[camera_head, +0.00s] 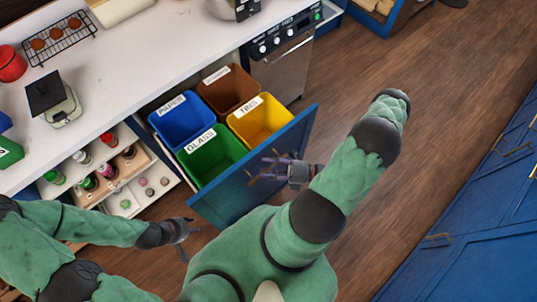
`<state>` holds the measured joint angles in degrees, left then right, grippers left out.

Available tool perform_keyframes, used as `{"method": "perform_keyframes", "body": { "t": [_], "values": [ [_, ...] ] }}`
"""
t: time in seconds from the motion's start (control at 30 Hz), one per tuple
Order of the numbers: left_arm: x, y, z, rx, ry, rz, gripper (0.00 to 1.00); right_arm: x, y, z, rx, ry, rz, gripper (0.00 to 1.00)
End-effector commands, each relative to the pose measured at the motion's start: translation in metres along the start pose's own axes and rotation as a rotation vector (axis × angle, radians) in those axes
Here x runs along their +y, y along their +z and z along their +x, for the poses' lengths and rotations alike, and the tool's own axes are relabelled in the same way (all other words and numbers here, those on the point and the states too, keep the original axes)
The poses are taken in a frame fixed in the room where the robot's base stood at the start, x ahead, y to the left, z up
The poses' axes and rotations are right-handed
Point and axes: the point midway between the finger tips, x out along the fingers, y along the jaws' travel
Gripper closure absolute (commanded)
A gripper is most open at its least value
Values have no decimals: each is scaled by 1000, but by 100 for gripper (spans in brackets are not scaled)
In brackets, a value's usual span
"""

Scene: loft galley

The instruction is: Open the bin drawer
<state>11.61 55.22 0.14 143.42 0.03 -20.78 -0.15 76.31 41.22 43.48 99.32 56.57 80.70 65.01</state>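The bin drawer stands pulled out from under the counter, its blue front panel (225,201) facing lower right. Inside are a blue paper bin (176,124), a brown bin (229,93), a green glass bin (212,160) and a yellow bin (262,124). My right gripper (264,170) is at the outer face of the panel, by its handle. Its fingers look spread apart; whether they touch the handle is too small to tell. My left gripper (184,240) is open and empty, below and left of the panel, apart from it.
An open shelf unit (152,197) with bottles and jars is left of the drawer. A stainless appliance (285,72) with knobs is behind it. Blue cabinets (465,245) stand across the aisle at right. The wooden floor (440,110) between is clear.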

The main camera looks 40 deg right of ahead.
Motion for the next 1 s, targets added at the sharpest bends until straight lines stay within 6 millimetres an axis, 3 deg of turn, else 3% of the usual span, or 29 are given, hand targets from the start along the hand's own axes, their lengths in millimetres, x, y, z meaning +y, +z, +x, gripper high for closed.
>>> {"method": "perform_keyframes", "body": {
  "t": [0.27,0.7,1.0],
  "values": [
    [0,0,0,0,0,0,60,0,0,-12,-4,1,0,53],
    [0,0,0,0,0,0,60,-1,0,-93,-2,-2,-1,53],
    [0,0,0,0,0,0,60,0,0,-119,-1,0,0,53]
  ]
}}
